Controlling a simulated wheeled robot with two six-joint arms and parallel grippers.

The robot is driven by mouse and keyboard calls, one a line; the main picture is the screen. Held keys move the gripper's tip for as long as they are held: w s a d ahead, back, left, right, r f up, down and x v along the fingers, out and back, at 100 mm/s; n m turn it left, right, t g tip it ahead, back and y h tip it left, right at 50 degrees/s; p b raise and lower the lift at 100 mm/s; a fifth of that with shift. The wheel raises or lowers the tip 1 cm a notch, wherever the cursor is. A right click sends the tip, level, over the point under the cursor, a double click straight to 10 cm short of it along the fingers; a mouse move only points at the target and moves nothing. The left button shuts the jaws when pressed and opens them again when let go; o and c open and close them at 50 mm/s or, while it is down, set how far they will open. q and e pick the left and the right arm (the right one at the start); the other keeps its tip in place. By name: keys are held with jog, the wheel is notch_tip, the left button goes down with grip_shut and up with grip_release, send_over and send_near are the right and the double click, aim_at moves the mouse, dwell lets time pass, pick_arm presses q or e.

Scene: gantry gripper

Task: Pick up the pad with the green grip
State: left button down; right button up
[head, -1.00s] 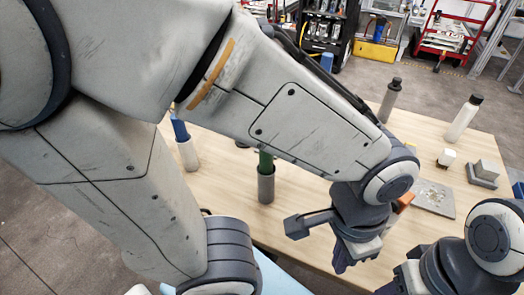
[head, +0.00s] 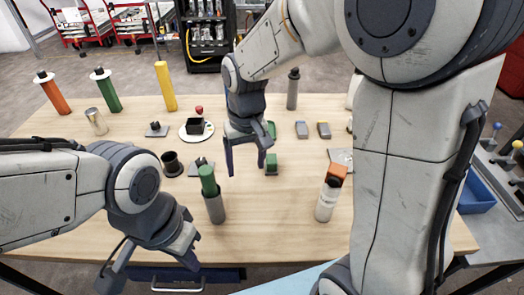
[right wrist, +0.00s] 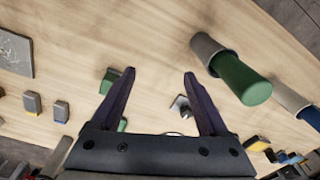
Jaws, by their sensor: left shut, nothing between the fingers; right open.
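A small pad with a green grip (head: 271,163) stands on the table beside my right gripper in the head view. A second green piece (head: 269,129) is partly hidden behind that gripper. My right gripper (head: 246,169) is open and empty, pointing down just left of the green grip. In the right wrist view its fingers (right wrist: 159,73) have bare table between their tips, and the green-gripped pad (right wrist: 108,80) lies outside the left finger. The other green piece (right wrist: 122,125) is mostly hidden behind that finger. My left gripper (head: 190,262) is shut and empty near the table's front edge.
A green cylinder (head: 208,180) stands in a grey cup left of my right gripper. A white bottle with an orange top (head: 327,200) stands to the right. Blue-topped (head: 301,129) and yellow-topped (head: 323,129) blocks sit behind. The front middle of the table is clear.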

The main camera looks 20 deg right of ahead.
jog(key=w+d+m, duration=0.1)
jog(key=w+d, duration=0.2)
jog(key=w+d+f+m, duration=0.1)
jog(key=w+d, duration=0.2)
jog(key=w+d+m+p, duration=0.1)
jog(key=w+d+m, duration=0.1)
jog(key=w+d, duration=0.2)
jog(key=shift+f, duration=0.35)
send_over(272, 158)
notch_tip(272, 158, down, 4)
jog(key=shift+d+f, duration=0.1)
jog(key=shift+f, duration=0.15)
notch_tip(272, 158, down, 6)
jog(key=shift+r+p, duration=0.1)
jog(key=shift+p, duration=0.3)
grip_shut()
